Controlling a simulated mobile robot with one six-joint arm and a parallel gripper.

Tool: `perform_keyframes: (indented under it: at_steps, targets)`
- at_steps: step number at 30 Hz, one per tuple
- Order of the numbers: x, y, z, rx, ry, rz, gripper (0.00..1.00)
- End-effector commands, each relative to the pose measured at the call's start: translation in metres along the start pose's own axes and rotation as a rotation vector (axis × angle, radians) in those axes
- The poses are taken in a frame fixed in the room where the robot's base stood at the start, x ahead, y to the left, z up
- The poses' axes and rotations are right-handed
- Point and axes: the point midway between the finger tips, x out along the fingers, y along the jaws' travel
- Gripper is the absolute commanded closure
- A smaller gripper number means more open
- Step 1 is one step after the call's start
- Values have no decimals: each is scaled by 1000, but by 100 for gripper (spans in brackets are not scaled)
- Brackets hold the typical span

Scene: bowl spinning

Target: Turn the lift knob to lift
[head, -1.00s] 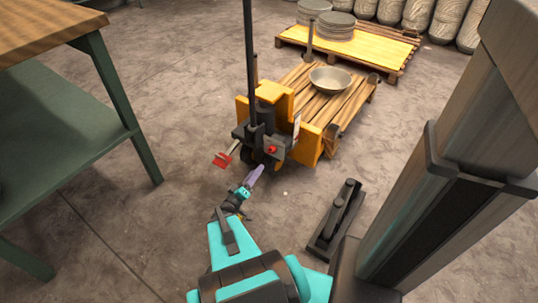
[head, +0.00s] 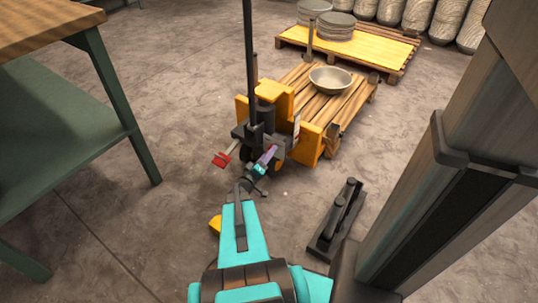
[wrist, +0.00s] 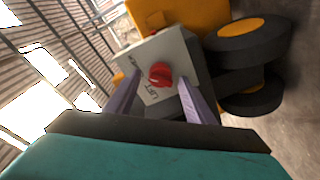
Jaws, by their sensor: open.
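The lift knob (wrist: 161,74) is a small red knob on a grey panel (wrist: 148,52) of the pallet jack; the panel carries the letters "LIFT". In the wrist view it lies just beyond and between my two purple fingertips. My gripper (wrist: 160,92) is open, with one finger on each side of the knob and nothing held. In the head view my gripper (head: 270,152) is at the front of the yellow pallet jack (head: 307,146) and hides the knob. I cannot tell whether the fingers touch it.
A red pedal (head: 221,160) sticks out at the jack's left. A metal bowl (head: 330,80) sits on the wooden pallet (head: 345,107) behind. A green-legged table (head: 117,105) stands at the left. A black wheel (wrist: 250,101) is right of the panel.

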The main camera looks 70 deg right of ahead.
Motion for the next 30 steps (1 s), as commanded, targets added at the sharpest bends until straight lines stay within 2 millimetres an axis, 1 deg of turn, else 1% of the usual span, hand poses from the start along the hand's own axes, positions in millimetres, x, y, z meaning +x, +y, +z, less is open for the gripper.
perform_keyframes:
  at_steps: [1, 4, 14, 18, 21, 30]
  targets:
    - [5, -1, 1, 0, -1, 1, 51]
    - [8, 0, 1, -1, 0, 0, 51]
    - [10, 0, 0, -1, 0, -1, 51]
    - [10, 0, 0, -1, 0, -1, 75]
    - [10, 0, 0, -1, 0, 0, 90]
    - [10, 1, 0, -18, -1, 0, 91]
